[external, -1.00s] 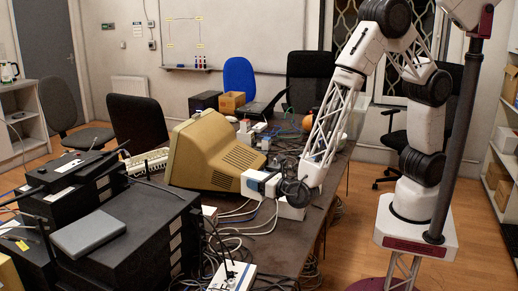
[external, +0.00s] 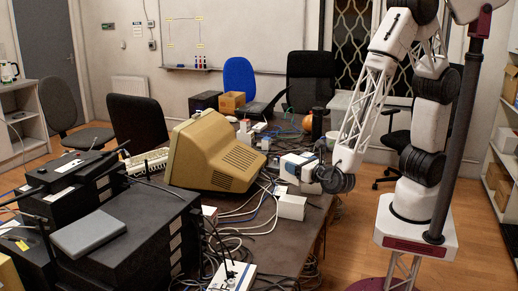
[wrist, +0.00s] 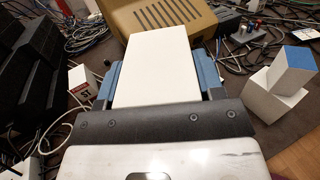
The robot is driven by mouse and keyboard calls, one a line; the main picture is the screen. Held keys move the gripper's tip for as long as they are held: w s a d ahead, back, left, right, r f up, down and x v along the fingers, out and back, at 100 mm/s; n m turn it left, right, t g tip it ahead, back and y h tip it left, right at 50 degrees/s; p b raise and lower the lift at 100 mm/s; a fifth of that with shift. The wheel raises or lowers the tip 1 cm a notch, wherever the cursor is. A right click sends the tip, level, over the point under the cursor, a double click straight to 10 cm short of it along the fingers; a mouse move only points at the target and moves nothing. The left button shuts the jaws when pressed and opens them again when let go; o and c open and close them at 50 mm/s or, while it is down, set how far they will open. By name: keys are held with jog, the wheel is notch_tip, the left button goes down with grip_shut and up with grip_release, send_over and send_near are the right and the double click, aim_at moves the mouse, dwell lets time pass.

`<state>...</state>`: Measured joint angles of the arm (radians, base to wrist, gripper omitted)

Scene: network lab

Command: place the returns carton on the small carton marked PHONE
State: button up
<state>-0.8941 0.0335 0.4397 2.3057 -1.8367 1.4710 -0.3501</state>
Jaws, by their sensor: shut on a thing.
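My gripper (wrist: 155,88) is shut on a plain white carton (wrist: 160,65), with a blue finger along each side. I take it as the returns carton, though no marking on it is readable. In the external view my gripper (external: 308,162) holds the carton (external: 289,168) above the bench. A white box (external: 291,207) stands on the bench below it. In the wrist view a small white carton with a red label (wrist: 83,83) is at the left; its lettering is only partly legible. The word PHONE is not readable in either view.
In the wrist view a blue-topped box (wrist: 292,68) rests on a white box (wrist: 269,98) at the right. The beige monitor (external: 215,155) stands left of my gripper. Black equipment (external: 125,235) is stacked at the near left. Loose cables (external: 240,218) cover the bench between.

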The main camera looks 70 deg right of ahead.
jog(key=shift+a+r, duration=0.1)
jog(key=shift+r, duration=0.05)
send_over(295, 200)
jog(key=shift+f, duration=2.35)
jog(key=shift+f, duration=0.1)
jog(key=shift+f, duration=1.7)
jog(key=shift+f, duration=0.1)
jog(key=o, duration=1)
jog(key=shift+o, duration=0.2)
jog(key=v, duration=1.2)
jog(key=shift+a, duration=0.1)
